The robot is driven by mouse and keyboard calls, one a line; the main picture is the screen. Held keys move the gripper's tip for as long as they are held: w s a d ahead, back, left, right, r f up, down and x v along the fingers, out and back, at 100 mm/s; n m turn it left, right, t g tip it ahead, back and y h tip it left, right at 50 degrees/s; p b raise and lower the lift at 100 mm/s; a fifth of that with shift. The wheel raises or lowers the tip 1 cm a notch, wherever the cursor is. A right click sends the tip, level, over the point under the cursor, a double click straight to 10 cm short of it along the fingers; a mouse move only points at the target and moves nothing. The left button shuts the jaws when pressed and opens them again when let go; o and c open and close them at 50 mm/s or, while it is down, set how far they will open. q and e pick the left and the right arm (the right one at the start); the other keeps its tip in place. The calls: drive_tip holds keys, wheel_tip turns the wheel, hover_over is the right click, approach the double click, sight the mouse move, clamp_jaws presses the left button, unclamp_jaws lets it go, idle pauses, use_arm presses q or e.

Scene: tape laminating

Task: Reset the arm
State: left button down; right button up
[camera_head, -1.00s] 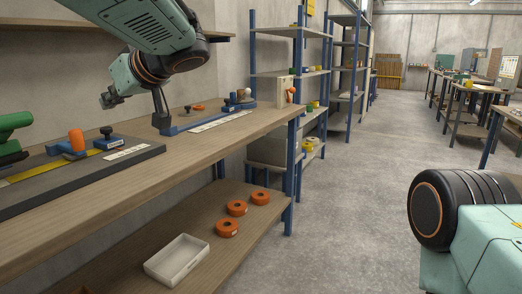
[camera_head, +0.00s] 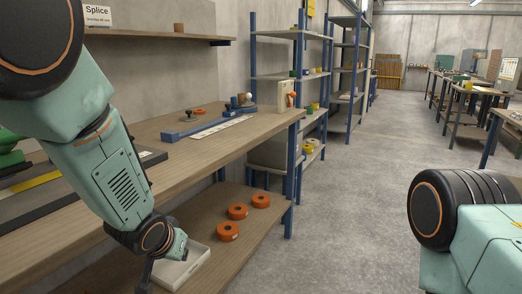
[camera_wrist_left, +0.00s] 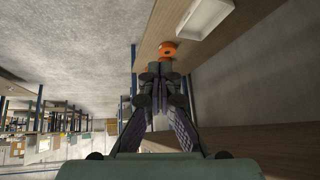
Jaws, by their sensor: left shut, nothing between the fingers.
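My left arm comes down from the upper left in the head view, in front of the workbench (camera_head: 215,150). Only the upper part of my left gripper (camera_head: 147,274) shows at the bottom of that view, left of the white tray (camera_head: 180,270). In the left wrist view the left gripper (camera_wrist_left: 158,95) is shut and empty, its fingertips together. The white tray (camera_wrist_left: 203,17) and an orange roll (camera_wrist_left: 167,48) lie beyond the fingertips there. My right gripper is not in view; only part of my right arm shows at the lower right of the head view.
Several orange rolls, one of them here (camera_head: 228,231), lie on the lower shelf. Blue-posted shelves (camera_head: 290,75) stand behind. The concrete floor (camera_head: 350,200) to the right is clear.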

use_arm(q)
drive_tip(key=s+a+f+g+p, duration=0.2)
drive_tip(key=s+f, duration=0.9)
drive_tip(key=s, duration=0.3)
drive_tip(key=s+a+f+n+g+p, duration=0.1)
drive_tip(key=s+f+g+p, duration=0.1)
drive_tip(key=s, duration=1)
drive_tip(key=s+a+f+n+g+p, duration=0.1)
drive_tip(key=s+f+g, duration=0.2)
drive_tip(key=s, duration=0.9)
drive_tip(key=shift+a+f+p, duration=0.35)
drive_tip(key=shift+a+f, duration=0.05)
